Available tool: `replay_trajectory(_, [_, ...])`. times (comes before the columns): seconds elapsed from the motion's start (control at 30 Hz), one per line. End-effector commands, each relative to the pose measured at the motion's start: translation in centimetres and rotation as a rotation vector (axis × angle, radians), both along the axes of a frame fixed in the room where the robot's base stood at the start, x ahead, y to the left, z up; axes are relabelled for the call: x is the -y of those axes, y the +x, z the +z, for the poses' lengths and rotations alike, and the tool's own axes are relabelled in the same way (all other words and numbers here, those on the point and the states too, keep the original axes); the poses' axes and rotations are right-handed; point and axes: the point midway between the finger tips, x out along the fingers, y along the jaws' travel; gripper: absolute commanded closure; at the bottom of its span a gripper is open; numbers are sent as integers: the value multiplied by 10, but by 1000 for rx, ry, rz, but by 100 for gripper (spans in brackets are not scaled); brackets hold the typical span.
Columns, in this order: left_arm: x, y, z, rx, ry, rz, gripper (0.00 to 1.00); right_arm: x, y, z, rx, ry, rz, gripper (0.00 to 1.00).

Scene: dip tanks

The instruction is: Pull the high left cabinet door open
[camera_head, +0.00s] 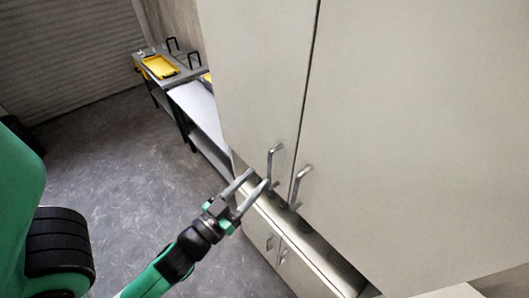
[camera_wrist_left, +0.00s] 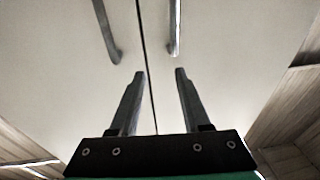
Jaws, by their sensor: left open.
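The high left cabinet door (camera_head: 255,75) is a pale grey-beige panel and looks shut, with a narrow dark seam between it and the high right door (camera_head: 425,120). Its bent metal handle (camera_head: 273,163) hangs near the lower edge beside the seam. The right door's similar handle (camera_head: 299,186) is just across the seam. My left gripper (camera_head: 258,178) is open and empty, its fingertips close to the left door's handle. In the left wrist view the open fingers (camera_wrist_left: 160,73) straddle the seam below two handles, and neither handle is between them. My right gripper is not in view.
A lower cabinet (camera_head: 310,245) with a ledge and small handles stands below the high doors. Workbenches (camera_head: 205,110) with a yellow tray (camera_head: 160,67) stand farther back along the wall. The grey floor (camera_head: 130,150) at left is clear.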

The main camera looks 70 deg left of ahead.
Motion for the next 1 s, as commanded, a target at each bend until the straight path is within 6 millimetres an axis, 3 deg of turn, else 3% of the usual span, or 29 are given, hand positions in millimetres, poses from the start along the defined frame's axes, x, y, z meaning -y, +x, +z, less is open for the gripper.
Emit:
replay_trajectory(0.03, [-2, -10, -17, -39, -13, 15, 53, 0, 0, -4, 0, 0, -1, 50])
replay_trajectory(0.2, [-6, -30, -45, -113, -40, 50, 53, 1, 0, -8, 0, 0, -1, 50])
replay_trajectory(0.47, [-12, -27, -46, -113, -43, 62, 53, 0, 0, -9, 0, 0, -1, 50])
replay_trajectory(0.67, [-27, -4, -44, -109, -41, 61, 53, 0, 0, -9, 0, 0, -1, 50])
replay_trajectory(0.77, [-41, 18, -39, -113, -41, 62, 53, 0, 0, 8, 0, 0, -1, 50])
replay_trajectory(1.0, [-65, 56, -44, -115, -41, 58, 53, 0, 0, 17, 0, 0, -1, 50])
